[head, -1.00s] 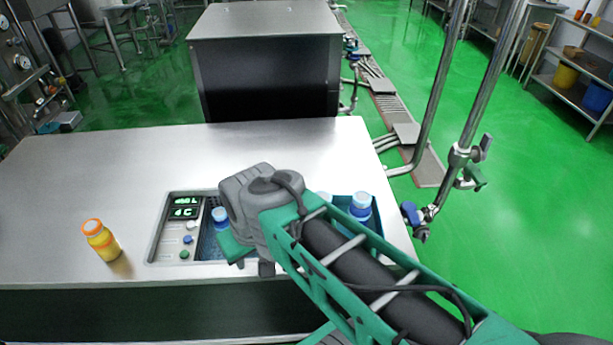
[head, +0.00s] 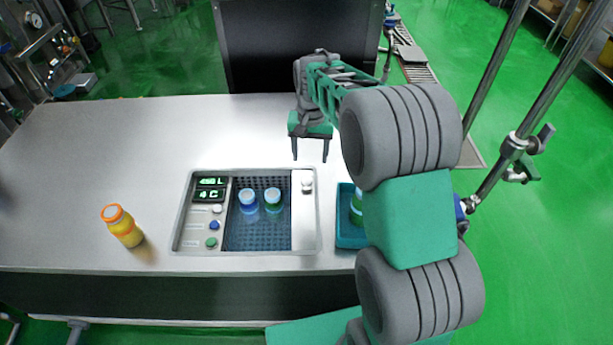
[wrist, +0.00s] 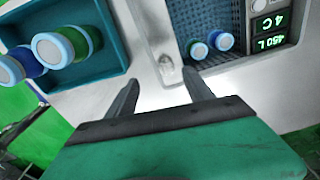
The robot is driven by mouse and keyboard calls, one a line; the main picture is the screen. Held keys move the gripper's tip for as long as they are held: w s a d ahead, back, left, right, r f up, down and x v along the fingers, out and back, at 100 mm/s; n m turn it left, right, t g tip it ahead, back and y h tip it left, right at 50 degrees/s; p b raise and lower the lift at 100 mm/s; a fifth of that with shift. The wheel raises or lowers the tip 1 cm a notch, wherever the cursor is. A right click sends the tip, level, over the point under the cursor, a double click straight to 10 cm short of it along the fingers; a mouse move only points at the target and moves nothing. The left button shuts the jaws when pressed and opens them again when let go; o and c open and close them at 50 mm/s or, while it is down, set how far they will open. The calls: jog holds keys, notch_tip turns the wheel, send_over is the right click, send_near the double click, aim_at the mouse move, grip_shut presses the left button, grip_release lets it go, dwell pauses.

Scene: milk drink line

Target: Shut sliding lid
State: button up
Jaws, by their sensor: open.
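The sliding lid (head: 305,225) is a pale metal panel at the right end of a sunken well (head: 258,237) in the worktop. The well is largely uncovered, with a blue bottle (head: 248,202) and a green bottle (head: 272,203) standing in it. A small pale knob (head: 307,185) stands on the lid; the wrist view also shows the knob (wrist: 168,72), just beyond my fingertips. My gripper (head: 310,157) is open and empty, fingers down, behind and above the knob. It appears apart from the knob.
A teal tray (head: 346,236) with bottles (wrist: 60,45) sits right of the well, partly hidden by my arm. A control panel (head: 204,215) with display and buttons lies left of the well. An orange-capped yellow bottle (head: 124,228) stands further left. The worktop behind is clear.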

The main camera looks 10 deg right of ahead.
jog(key=m, duration=0.1)
send_over(306, 179)
jog(key=shift+g, duration=0.3)
notch_tip(306, 179, down, 6)
jog(key=shift+d+f, duration=0.1)
jog(key=shift+f, duration=0.05)
notch_tip(306, 179, down, 8)
jog(key=shift+r, duration=0.25)
grip_shut()
